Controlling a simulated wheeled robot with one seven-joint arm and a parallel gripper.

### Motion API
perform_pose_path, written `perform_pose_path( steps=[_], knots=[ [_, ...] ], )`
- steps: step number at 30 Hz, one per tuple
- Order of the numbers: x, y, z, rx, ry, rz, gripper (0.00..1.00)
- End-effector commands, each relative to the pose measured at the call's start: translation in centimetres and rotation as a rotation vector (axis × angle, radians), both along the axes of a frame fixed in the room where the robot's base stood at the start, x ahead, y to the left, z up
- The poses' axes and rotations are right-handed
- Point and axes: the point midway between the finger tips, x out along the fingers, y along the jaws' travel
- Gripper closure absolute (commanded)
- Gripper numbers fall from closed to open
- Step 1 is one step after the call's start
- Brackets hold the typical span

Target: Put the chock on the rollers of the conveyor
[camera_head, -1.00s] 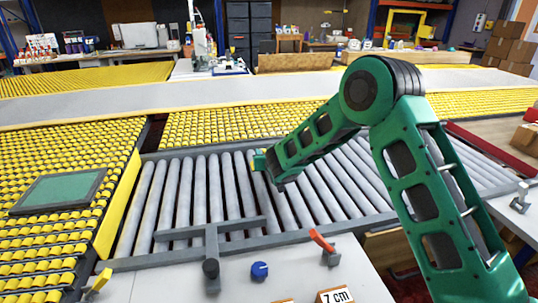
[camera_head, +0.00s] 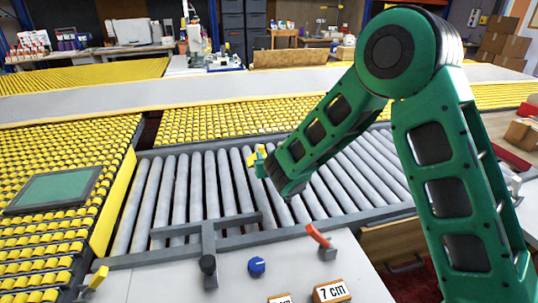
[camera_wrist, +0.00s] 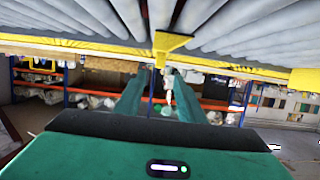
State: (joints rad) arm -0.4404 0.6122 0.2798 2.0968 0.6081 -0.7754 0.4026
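My arm reaches in from the right in the head view, and my gripper (camera_head: 260,161) is over the middle of the grey roller conveyor (camera_head: 181,195). A small yellow piece, which I take to be the chock (camera_head: 252,159), shows at the gripper's tip. In the wrist view a yellow wedge-like shape (camera_wrist: 172,41) sits in front of the rollers (camera_wrist: 225,18), beyond the gripper's green body. The gripper seems shut on it, but the fingers are blurred and partly hidden. The chock appears above the rollers; I cannot tell the gap.
A grey T-shaped bar (camera_head: 208,228) lies across the conveyor's near edge. A yellow wall (camera_head: 114,205) borders the rollers on the left. Left rollers are clear.

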Motion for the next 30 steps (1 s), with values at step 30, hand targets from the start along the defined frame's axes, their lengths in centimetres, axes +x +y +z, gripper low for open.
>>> perform_pose_path(
  steps=[30],
  knots=[
    [-12.4, -35.8, 5.9, -0.154, 0.536, -0.551, 0.64]
  ],
)
